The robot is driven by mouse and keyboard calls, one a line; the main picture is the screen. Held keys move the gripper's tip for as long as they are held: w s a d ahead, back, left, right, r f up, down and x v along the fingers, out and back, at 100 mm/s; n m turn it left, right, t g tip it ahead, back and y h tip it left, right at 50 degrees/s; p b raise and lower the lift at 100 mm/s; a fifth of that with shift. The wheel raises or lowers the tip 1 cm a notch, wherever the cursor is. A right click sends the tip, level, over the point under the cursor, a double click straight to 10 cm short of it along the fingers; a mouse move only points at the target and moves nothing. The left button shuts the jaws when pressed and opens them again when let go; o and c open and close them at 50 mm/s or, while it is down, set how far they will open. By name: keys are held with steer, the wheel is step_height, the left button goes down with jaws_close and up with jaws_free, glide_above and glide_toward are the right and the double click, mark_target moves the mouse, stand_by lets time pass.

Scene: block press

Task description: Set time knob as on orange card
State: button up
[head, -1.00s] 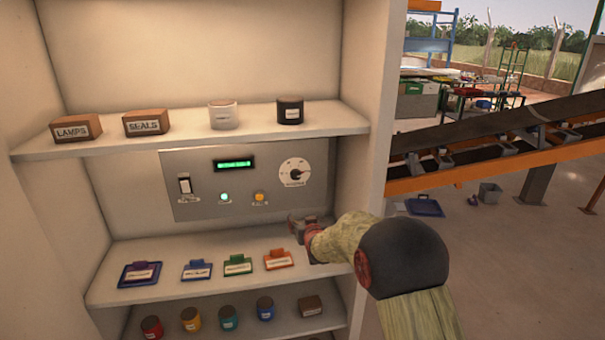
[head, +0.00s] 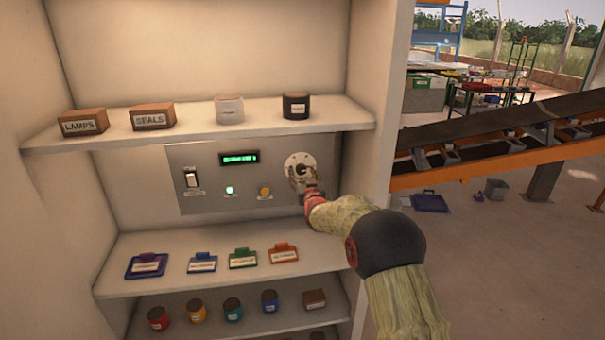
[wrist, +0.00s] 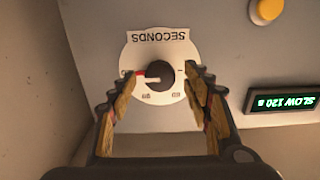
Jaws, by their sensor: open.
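The time knob (wrist: 160,77) is a dark round knob with a red-and-white pointer on a white dial (wrist: 136,60) marked SECONDS. The wrist view shows it upside down, with the pointer toward the picture's left. In the head view the dial (head: 292,160) is partly hidden by my gripper. My gripper (wrist: 155,80) is open, its fingers on either side of the knob, in front of the dial; contact cannot be told. The orange card (head: 283,253) lies on the shelf below, at the right end of the card row; its text is too small to read.
The grey panel (head: 220,203) also holds a switch (head: 192,179), green light (head: 229,190), orange button (head: 265,191) and green display (wrist: 286,103) reading SLOW 120 s. Blue and green cards lie left of the orange one. The cabinet's right wall (head: 376,130) stands close beside my arm.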

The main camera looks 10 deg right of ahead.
steer(key=shift+w, duration=0.3)
steer(key=shift+c, duration=0.2)
steer(key=c, duration=1.1)
